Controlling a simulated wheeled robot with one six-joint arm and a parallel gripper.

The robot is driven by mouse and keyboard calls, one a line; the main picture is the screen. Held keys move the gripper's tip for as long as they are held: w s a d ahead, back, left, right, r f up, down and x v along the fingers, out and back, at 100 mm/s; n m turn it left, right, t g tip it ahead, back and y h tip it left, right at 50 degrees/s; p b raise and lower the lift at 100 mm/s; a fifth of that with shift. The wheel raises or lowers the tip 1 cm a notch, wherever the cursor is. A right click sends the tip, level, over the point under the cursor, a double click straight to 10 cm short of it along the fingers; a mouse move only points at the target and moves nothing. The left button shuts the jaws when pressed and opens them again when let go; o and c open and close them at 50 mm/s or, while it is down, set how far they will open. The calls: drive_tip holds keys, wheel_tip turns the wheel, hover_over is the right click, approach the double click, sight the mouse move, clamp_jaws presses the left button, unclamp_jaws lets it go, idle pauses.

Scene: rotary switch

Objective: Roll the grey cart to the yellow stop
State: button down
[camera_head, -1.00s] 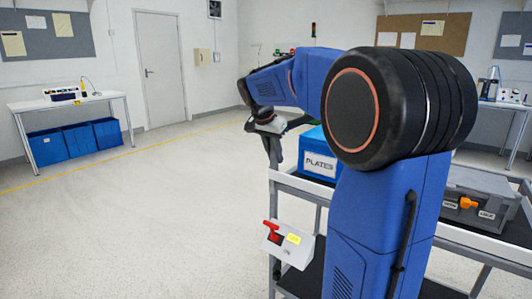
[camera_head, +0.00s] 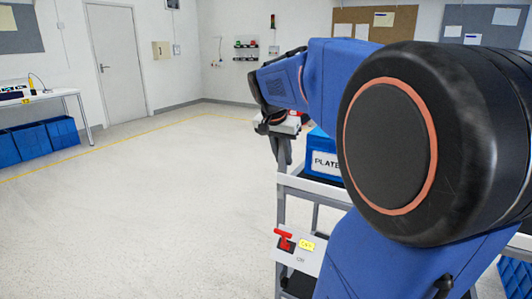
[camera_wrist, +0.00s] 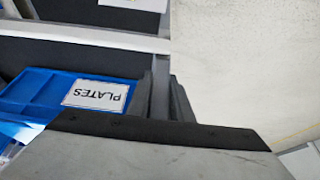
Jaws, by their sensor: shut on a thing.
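The grey cart (camera_head: 318,186) stands at the lower right in the head view, partly hidden behind my arm. It has light grey posts and shelf rims. A blue bin labelled PLATES (camera_head: 325,164) sits on its top; it also shows in the wrist view (camera_wrist: 45,92). A yellow line (camera_head: 130,137) crosses the floor. I cannot make out a separate yellow stop.
A pale box with a red lever (camera_head: 284,238) and yellow label is on the cart's near side. Open floor (camera_head: 150,220) lies to the left. A table (camera_head: 45,97) with blue bins (camera_head: 40,139) under it stands at the far left.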

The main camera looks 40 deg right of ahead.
drive_tip(key=s+d, duration=0.2)
drive_tip(key=s, duration=0.4)
drive_tip(key=shift+s+d, duration=0.2)
drive_tip(key=shift+s, duration=0.15)
drive_tip(key=c, duration=1.6)
unclamp_jaws()
drive_tip(key=shift+s, duration=0.2)
drive_tip(key=shift+d, duration=0.1)
drive_tip(key=v, duration=1.7)
drive_tip(key=shift+w+r, duration=0.1)
drive_tip(key=shift+r, duration=0.1)
drive_tip(key=s+a+f+n+t+y, duration=0.1)
drive_tip(key=s+a+f+n, duration=0.1)
drive_tip(key=a+f+n, duration=0.2)
drive_tip(key=s+a+f+n+t+y, duration=0.1)
drive_tip(key=a+f+n, duration=0.4)
drive_tip(key=a+f, duration=0.6)
drive_tip(key=s+a+f+n+t+y, duration=0.1)
drive_tip(key=s+a+f+n, duration=0.3)
drive_tip(key=a+f, duration=0.4)
wheel_tip(320, 180, down, 8)
drive_tip(key=shift+r+n+y, duration=0.15)
drive_tip(key=shift+n+y, duration=0.35)
drive_tip(key=shift+y, duration=0.1)
